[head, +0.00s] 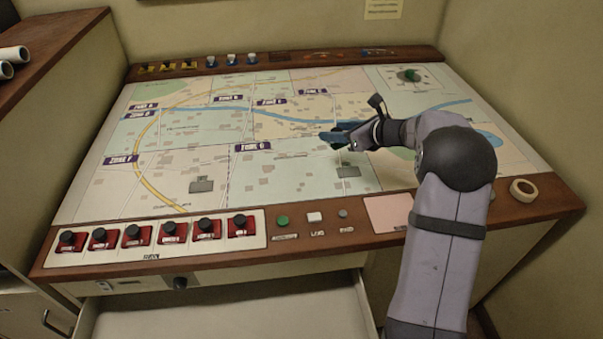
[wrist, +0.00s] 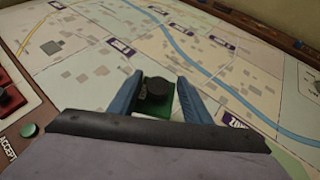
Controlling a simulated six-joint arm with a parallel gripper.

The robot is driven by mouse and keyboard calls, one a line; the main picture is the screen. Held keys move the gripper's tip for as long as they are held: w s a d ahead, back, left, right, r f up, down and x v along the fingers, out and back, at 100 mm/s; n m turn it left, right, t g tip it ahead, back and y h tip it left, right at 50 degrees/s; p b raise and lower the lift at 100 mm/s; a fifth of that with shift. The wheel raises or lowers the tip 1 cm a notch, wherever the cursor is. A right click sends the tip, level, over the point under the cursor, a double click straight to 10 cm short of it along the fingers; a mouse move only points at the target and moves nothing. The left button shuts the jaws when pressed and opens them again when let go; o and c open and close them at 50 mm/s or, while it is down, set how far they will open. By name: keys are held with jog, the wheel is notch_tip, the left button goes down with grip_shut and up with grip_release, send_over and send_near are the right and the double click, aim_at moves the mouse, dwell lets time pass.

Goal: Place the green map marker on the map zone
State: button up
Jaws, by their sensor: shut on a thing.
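The green map marker (wrist: 153,110) has a square green base and a round black knob. It sits between the two blue fingers of my gripper (wrist: 160,98) in the wrist view, and my gripper is shut on it. In the head view my gripper (head: 335,137) is over the middle of the map board (head: 290,185), right of the purple Zone G label (head: 253,147). The marker is not clearly visible there. I cannot tell whether it touches the map. The map has several coloured zones with purple labels.
Several red blocks with black knobs (head: 168,233) line the front left panel. A green button (head: 282,221) and a white button (head: 314,217) stand beside them. A tape roll (head: 523,190) lies front right. A green and dark piece (head: 408,75) is at the map's far right.

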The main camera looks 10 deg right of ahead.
aim_at(341, 163)
jog(key=shift+w+d+r+m+h, duration=0.15)
jog(key=shift+w+d, duration=0.1)
jog(key=shift+d, duration=0.35)
jog(key=shift+w+d+r+m+h, duration=0.1)
jog(key=shift+w+d+m+h, duration=0.1)
jog(key=shift+d, duration=0.35)
jog(key=shift+f+p, duration=0.35)
jog(key=shift+f, duration=4.6)
jog(key=shift+f, duration=0.1)
jog(key=o, duration=1.1)
jog(key=shift+r, duration=0.2)
jog(key=v, duration=0.4)
jog(key=b+v, duration=0.1)
jog(key=v, duration=0.7)
jog(key=shift+s+f+b, duration=0.1)
jog(key=shift+f+b, duration=0.2)
jog(key=shift+b, duration=0.1)
